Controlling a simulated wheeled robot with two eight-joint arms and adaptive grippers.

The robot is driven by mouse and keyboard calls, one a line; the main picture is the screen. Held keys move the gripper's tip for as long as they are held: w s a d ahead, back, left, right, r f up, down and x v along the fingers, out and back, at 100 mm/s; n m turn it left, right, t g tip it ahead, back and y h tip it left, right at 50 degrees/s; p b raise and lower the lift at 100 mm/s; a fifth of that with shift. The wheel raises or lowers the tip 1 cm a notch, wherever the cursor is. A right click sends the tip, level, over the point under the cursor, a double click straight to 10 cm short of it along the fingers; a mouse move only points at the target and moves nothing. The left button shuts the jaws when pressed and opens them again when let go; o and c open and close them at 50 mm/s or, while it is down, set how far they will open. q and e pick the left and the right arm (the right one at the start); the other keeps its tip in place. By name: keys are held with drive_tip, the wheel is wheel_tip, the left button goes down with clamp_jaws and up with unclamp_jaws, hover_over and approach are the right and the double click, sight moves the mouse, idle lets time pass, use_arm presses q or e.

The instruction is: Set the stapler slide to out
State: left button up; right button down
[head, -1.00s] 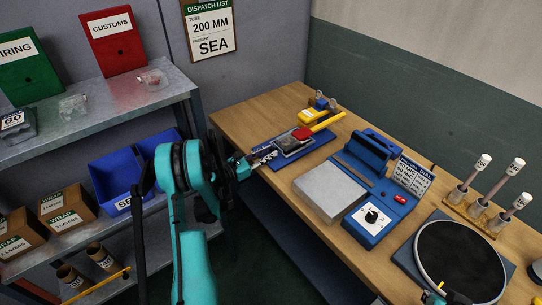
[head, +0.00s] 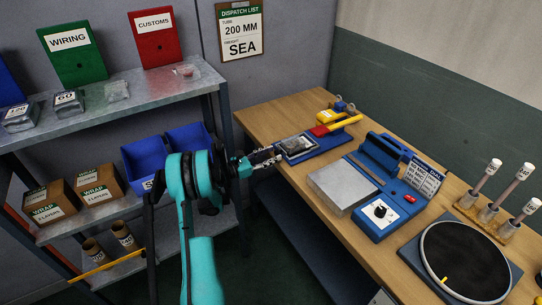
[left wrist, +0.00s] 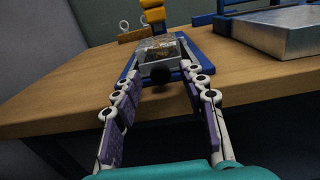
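The stapler (head: 326,142) has a blue base, a red block and a yellow lever, and stands near the left edge of the wooden table. Its slide, a grey metal tray (head: 295,147) with dark contents, is at the end facing my left gripper. In the left wrist view the slide (left wrist: 160,57) has a dark round knob (left wrist: 158,88) on its near face. My left gripper (head: 264,159) is open. In the left wrist view its fingers (left wrist: 160,84) stand either side of the knob, with visible gaps. My right gripper is in neither view.
A blue sealer-like machine with a grey plate (head: 341,186) and a dial (head: 380,210) stands right of the stapler. A round black turntable (head: 464,258) is at the front right. A metal shelf (head: 120,105) with blue bins (head: 146,158) stands to the left.

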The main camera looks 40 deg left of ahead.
use_arm(q)
drive_tip(key=v, duration=1.2)
idle(0.3)
